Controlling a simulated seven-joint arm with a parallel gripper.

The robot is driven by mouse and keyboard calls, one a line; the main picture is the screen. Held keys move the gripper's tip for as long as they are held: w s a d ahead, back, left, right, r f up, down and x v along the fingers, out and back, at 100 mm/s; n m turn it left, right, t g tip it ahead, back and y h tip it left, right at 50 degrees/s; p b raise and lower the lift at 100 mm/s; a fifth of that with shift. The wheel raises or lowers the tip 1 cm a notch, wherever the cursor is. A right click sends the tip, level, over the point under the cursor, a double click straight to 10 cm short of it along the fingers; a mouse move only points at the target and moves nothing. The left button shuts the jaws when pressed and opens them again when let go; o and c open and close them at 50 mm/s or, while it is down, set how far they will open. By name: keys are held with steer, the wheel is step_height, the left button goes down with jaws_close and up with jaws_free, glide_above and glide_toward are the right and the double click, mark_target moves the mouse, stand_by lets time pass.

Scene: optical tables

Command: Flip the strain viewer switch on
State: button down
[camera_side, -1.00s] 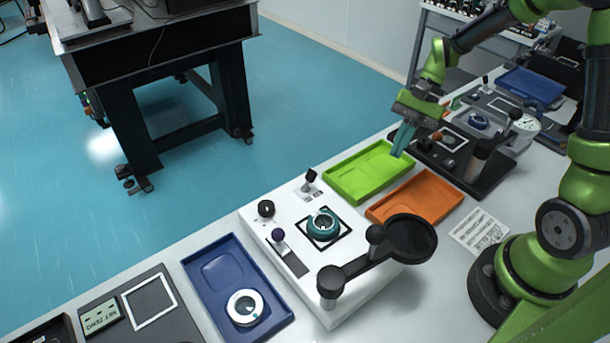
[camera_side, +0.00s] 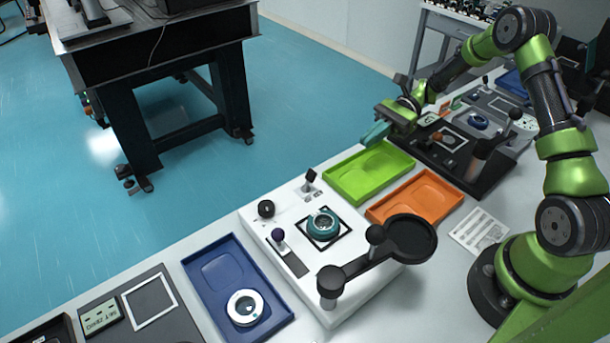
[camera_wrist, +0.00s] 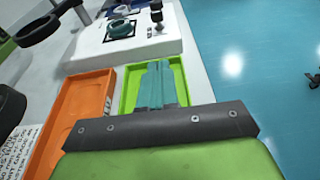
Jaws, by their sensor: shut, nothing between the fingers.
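The white viewer box (camera_side: 335,302) stands on the bench, with a teal ring (camera_side: 323,223) on its top and a black round-ended arm (camera_side: 408,240) over its near edge. A black-capped lever switch (camera_side: 310,177) stands up at its far corner; a black-capped lever (camera_wrist: 156,14) also shows in the wrist view. I cannot read any on or off marking. My gripper (camera_side: 374,134) is shut and empty, above the far end of the green tray, apart from the switch. Its teal fingers (camera_wrist: 156,70) show together in the wrist view.
The green tray (camera_side: 341,188) and orange tray (camera_side: 389,214) lie between my gripper and the box. A blue tray (camera_side: 205,297) holds a white ring. A dark device (camera_side: 480,180) stands behind my gripper. A round black knob (camera_side: 266,208) is on the box.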

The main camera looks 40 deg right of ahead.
glide_toward(313, 175)
steer(key=f, duration=0.3)
steer(key=a+f, duration=0.1)
steer(key=shift+w+f, duration=0.15)
steer(key=shift+w, duration=0.2)
steer(key=a, duration=0.1)
steer(key=a+r, duration=0.1)
steer(key=a, duration=0.1)
steer(key=shift+r, duration=0.15)
steer(key=shift+a+r, duration=0.25)
steer(key=shift+a, duration=0.25)
